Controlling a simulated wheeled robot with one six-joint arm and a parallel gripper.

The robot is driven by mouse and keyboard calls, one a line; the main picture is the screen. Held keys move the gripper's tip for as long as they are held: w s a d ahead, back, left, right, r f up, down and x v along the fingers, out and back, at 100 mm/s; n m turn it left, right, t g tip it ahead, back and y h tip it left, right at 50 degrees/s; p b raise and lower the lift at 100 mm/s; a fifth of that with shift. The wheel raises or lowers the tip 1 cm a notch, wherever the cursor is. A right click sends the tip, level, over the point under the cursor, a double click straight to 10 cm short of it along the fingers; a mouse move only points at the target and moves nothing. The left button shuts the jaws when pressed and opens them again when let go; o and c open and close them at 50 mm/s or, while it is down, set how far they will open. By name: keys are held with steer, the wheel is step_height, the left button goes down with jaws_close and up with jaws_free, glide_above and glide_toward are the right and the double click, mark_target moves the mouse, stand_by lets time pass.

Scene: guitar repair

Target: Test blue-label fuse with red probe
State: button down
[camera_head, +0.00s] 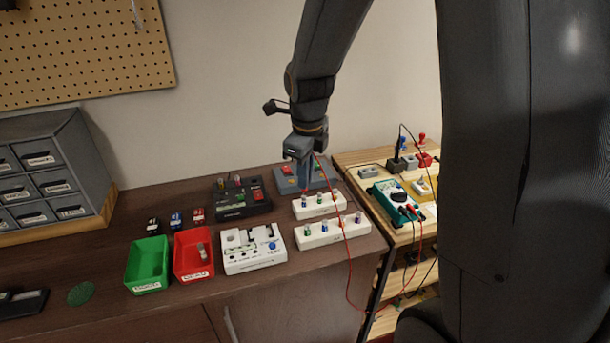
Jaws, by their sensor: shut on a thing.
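My gripper (305,178) is above the grey block at the back right of the dark bench. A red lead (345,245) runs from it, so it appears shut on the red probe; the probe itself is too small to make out. Two white fuse strips, a rear one (311,213) and a front one (318,242), stand in front of my gripper. Each holds small upright fuses with coloured bands. A blue-banded fuse (324,227) seems to stand mid-row in the front strip; its label is too small to read. The gripper is behind and above the strips.
The red lead loops over the bench edge to a teal multimeter (392,194) on the wooden side table. A green bin (148,262), a red bin (194,268) and a white tester box (254,263) stand left of the strips. A black unit (234,212) stands behind.

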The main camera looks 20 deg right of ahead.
steer(key=shift+f, duration=0.65)
stand_by(3.3)
steer(key=shift+r+p, duration=2.15)
steer(key=shift+r, duration=0.9)
